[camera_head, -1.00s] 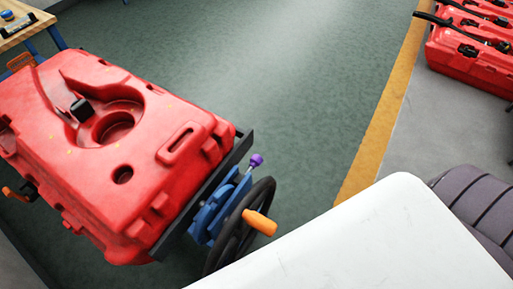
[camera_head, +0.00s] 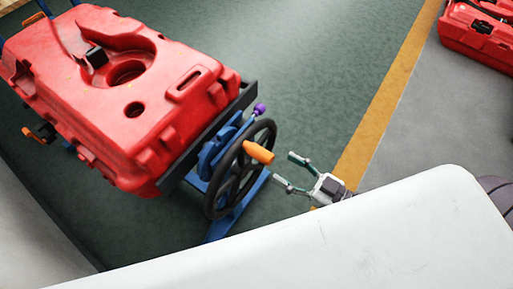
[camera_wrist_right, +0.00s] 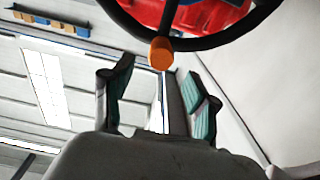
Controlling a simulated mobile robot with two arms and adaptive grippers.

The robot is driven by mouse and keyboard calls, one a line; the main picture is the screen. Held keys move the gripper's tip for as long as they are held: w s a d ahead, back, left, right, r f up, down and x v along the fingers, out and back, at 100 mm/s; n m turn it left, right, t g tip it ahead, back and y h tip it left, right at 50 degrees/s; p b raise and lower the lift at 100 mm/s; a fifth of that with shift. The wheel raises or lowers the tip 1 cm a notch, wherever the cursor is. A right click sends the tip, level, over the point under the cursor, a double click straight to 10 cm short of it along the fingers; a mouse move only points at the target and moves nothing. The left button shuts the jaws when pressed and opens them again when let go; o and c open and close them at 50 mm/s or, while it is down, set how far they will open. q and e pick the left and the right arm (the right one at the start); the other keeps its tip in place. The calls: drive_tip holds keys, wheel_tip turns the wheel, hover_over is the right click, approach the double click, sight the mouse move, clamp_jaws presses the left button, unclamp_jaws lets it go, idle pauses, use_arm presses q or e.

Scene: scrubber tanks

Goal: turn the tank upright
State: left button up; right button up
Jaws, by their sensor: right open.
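The red tank (camera_head: 150,85) lies on its side on a blue stand with a dark frame, its round recess facing up, in the head view. A black handwheel (camera_head: 222,180) with an orange handle (camera_head: 259,152) sits at the stand's right end. My right gripper (camera_head: 284,172) is open and empty, just right of the orange handle and apart from it. In the right wrist view the orange handle (camera_wrist_right: 161,53) shows beyond and between the open fingers (camera_wrist_right: 160,85), below the black wheel rim (camera_wrist_right: 215,38). My left gripper is not in view.
A purple knob (camera_head: 260,109) stands beside the wheel. More red tanks (camera_head: 480,35) lie at the top right, past a yellow floor line (camera_head: 385,100). A large white surface (camera_head: 350,235) fills the lower foreground. The green floor behind the stand is clear.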

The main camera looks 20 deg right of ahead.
sight(245, 144)
drive_tip(key=p+x, duration=0.1)
drive_tip(key=x, duration=0.8)
drive_tip(key=shift+w+a, duration=0.3)
drive_tip(key=shift+c, duration=0.2)
clamp_jaws()
